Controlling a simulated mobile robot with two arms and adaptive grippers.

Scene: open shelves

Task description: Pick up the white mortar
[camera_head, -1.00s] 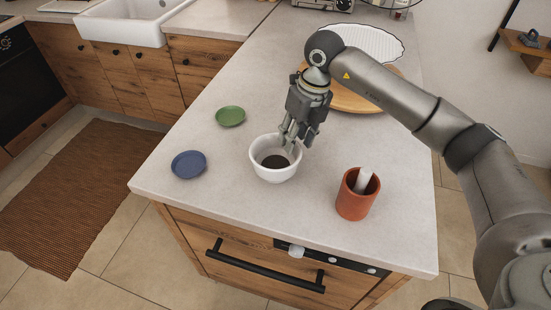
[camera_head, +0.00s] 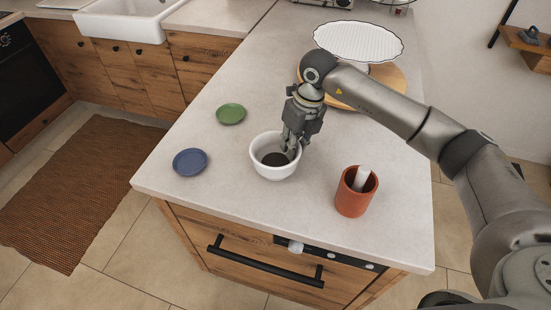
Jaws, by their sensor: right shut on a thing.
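The white mortar (camera_head: 270,170) is a round white bowl with a dark inside bottom. It stands upright on the light worktop near its front edge. My right gripper (camera_head: 290,148) comes down from above at the mortar's right back rim. Its fingers are shut on the rim, with part of them inside the bowl. The fingertips are partly hidden by the bowl. My left gripper is not in view.
A terracotta mortar (camera_head: 353,200) with a white pestle (camera_head: 362,178) stands to the right. A blue dish (camera_head: 190,161) and a green dish (camera_head: 231,113) lie to the left. A wooden board (camera_head: 385,80) and a white ribbed plate (camera_head: 355,42) are behind my arm.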

